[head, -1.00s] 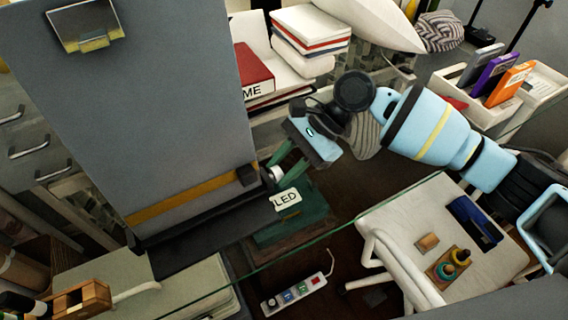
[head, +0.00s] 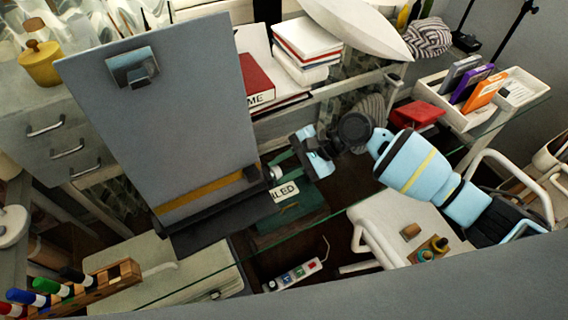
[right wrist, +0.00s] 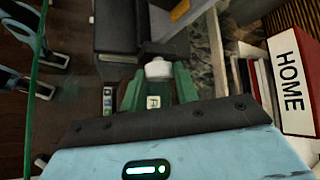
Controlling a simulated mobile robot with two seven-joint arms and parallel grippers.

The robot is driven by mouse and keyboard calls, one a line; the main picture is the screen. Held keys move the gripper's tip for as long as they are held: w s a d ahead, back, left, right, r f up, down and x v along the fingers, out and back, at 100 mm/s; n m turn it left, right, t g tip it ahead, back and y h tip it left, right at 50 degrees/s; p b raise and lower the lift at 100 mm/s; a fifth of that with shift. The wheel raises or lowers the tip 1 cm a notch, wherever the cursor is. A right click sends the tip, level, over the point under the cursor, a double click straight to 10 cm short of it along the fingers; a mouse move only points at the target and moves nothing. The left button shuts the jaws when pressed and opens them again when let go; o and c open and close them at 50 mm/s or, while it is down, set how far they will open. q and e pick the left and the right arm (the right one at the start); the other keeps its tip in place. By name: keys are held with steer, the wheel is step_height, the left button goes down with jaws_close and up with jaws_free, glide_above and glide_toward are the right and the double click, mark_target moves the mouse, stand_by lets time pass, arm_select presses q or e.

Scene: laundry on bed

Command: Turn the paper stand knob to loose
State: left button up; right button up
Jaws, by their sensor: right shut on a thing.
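The paper stand (head: 165,125) is a tall grey board with a metal clip at the top, a yellow bar low down and a black base. Its small white knob (head: 276,173) sticks out at the lower right side. My right gripper (head: 276,170) reaches in from the right with its green fingers shut on the knob. In the right wrist view, the white knob (right wrist: 158,68) sits between the green fingertips (right wrist: 157,84), in front of the stand's black base. The fingers partly cover the knob, and I cannot tell its turn angle. My left gripper is not in view.
A green box with a label (head: 290,218) lies just below my right gripper. Books and a red binder (head: 258,80) stand behind. A white chair (head: 395,235) is at the right, and a marker rack (head: 100,285) at the lower left.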

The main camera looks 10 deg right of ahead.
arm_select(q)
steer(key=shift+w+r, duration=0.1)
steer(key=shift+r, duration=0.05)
arm_select(e)
steer(key=shift+s+n+t+y, duration=0.1)
steer(key=shift+n+t+y, duration=0.35)
steer(key=shift+t, duration=0.25)
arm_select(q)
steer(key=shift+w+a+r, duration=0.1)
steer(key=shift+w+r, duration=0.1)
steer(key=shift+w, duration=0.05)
arm_select(e)
steer(key=o, duration=1)
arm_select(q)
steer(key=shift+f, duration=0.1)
